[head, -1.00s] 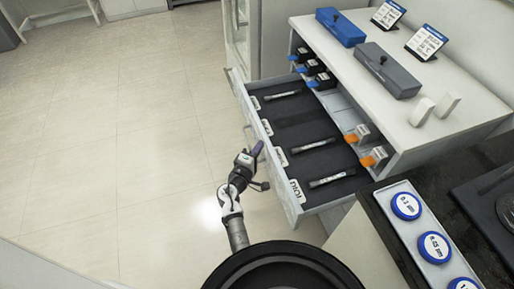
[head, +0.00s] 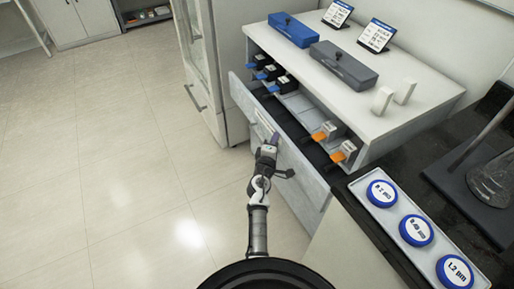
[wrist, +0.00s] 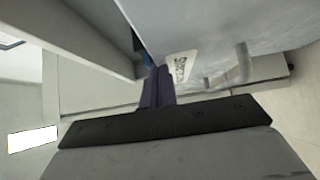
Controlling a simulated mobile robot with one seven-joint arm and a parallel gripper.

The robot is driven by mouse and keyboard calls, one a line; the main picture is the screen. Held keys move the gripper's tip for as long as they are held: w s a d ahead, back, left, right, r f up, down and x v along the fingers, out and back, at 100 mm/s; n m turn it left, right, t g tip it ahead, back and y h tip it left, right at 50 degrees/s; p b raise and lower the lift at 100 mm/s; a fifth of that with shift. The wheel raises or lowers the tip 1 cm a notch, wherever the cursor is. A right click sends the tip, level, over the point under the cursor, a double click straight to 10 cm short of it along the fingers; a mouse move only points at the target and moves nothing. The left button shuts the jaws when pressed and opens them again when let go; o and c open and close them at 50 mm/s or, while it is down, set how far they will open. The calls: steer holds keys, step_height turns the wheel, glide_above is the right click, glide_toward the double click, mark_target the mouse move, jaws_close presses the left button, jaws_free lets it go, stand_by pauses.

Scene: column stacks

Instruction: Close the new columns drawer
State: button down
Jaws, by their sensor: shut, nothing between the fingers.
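The drawer (head: 305,172) is in the middle of the head view, partly open, with only a narrow strip of its dark inside showing behind the front panel. My gripper (head: 274,139) is at the drawer's front, its shut fingers at the panel's upper edge; whether they touch it I cannot tell. In the wrist view my fingers (wrist: 158,88) are together and empty, beside the drawer front (wrist: 215,30) with its label and a grey handle (wrist: 240,65). The columns inside the drawer are hidden.
Above the drawer, a shelf holds black units with blue tabs (head: 270,73) and units with orange tabs (head: 343,152). On the cabinet top (head: 400,107) lie a blue box (head: 293,30) and a grey box (head: 343,64). A tray of blue-capped containers (head: 415,231) stands at right. The floor at left is clear.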

steer(key=shift+w+d, duration=0.5)
steer(key=shift+d, duration=0.25)
steer(key=shift+w+d, duration=0.5)
steer(key=shift+d, duration=0.25)
steer(key=shift+w+d, duration=0.5)
steer(key=shift+d, duration=0.25)
steer(key=shift+a, duration=0.1)
